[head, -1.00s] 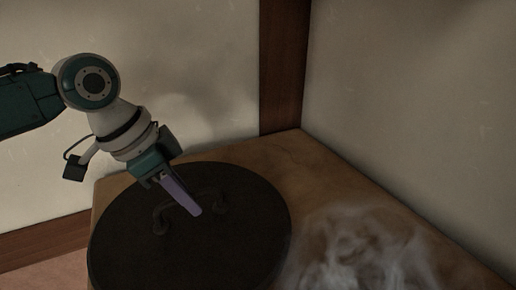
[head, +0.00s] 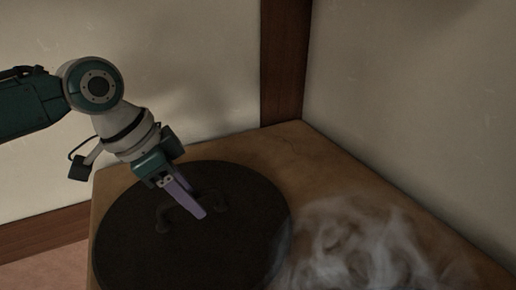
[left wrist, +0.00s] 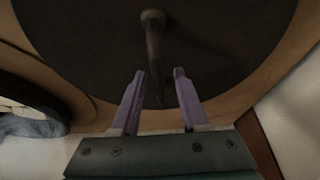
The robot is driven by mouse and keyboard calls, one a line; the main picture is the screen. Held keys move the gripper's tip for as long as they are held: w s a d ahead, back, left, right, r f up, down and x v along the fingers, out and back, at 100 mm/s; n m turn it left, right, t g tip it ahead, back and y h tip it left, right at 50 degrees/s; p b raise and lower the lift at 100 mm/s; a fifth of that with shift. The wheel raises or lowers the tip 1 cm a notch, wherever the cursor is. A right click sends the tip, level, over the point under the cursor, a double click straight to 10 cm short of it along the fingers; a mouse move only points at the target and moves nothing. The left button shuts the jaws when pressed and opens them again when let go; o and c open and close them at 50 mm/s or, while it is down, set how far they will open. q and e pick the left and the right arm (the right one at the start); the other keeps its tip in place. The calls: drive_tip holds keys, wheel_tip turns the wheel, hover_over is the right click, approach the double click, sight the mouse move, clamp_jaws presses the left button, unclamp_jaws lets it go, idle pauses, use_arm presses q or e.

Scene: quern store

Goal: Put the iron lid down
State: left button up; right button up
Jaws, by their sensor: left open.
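The iron lid (head: 130,233) is a wide, dark, round disc with an arched handle (head: 163,221) on top. It appears to lie flat on the wooden top (head: 285,160); its underside is hidden. My left gripper (head: 203,213) is over the middle of the lid, at the handle. In the left wrist view, the lid (left wrist: 225,45) fills the upper part. The two purple fingers of the left gripper (left wrist: 159,76) stand apart, with the handle (left wrist: 153,50) running between them. My right gripper is not in view.
Pale steam (head: 350,245) rises right of the lid and blurs the wood there. In the left wrist view, a dark curved rim (left wrist: 40,92) stands at the left. Walls (head: 420,110) close off the back and right, with a dark post (head: 284,60) in the corner.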

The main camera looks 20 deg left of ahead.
use_arm(q)
drive_tip(key=p+v, duration=0.5)
drive_tip(key=v, duration=0.6)
drive_tip(key=s+d+f, duration=0.5)
drive_tip(key=s+d, duration=0.4)
drive_tip(key=s, duration=0.1)
drive_tip(key=s+r+n+y, duration=0.1)
drive_tip(key=s+n+y, duration=0.1)
drive_tip(key=s+n, duration=0.4)
drive_tip(key=shift+s+a+r+y, duration=0.3)
drive_tip(key=shift+s+a+r, duration=0.1)
drive_tip(key=shift+s, duration=0.3)
drive_tip(key=shift+r, duration=0.1)
